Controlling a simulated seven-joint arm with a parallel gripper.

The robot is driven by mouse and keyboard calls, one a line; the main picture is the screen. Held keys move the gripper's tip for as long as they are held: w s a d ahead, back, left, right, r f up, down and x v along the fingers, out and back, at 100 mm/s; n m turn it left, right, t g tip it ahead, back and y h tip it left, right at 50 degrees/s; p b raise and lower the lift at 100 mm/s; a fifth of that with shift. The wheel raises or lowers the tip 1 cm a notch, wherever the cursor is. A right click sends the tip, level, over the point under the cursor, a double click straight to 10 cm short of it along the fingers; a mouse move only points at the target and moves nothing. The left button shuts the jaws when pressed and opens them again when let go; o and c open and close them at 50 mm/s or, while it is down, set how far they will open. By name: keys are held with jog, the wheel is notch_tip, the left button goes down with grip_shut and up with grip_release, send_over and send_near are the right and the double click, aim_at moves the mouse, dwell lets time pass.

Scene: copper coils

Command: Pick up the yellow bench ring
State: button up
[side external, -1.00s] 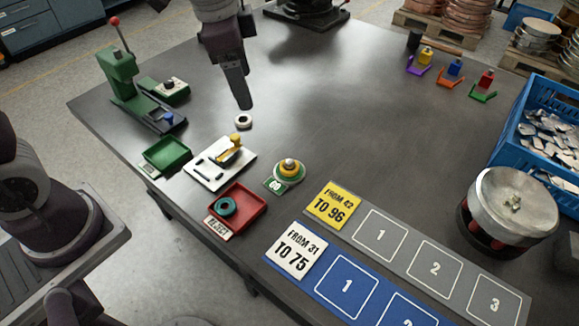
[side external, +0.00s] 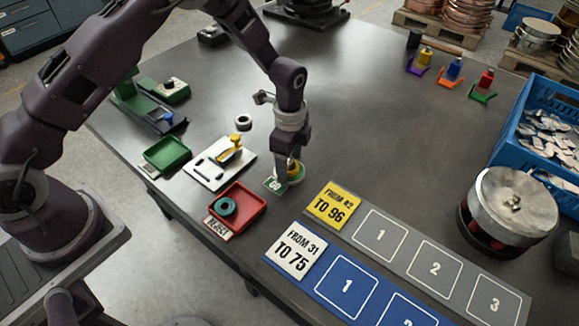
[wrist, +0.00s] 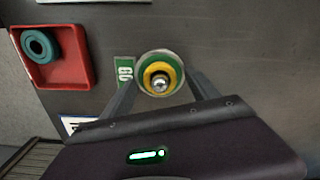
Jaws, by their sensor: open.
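The yellow bench ring (wrist: 177,77) sits around a silver-topped post on a round green and white base (wrist: 142,67), beside a green label reading "GO". In the side external view the yellow ring (side external: 298,167) shows partly behind my gripper (side external: 292,172). In the wrist view my gripper (wrist: 160,90) is open, with one finger on the left and one on the right of the ring and its base. Whether the fingers touch the ring cannot be told.
A red reject tray (side external: 262,205) holding a teal ring (side external: 225,206) lies to the left. Numbered mats (side external: 402,262) lie to the right.

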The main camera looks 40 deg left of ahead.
grip_shut()
jog(key=shift+r, duration=0.15)
notch_tip(320, 180, up, 13)
dwell(0.7)
jog(key=shift+a, duration=0.1)
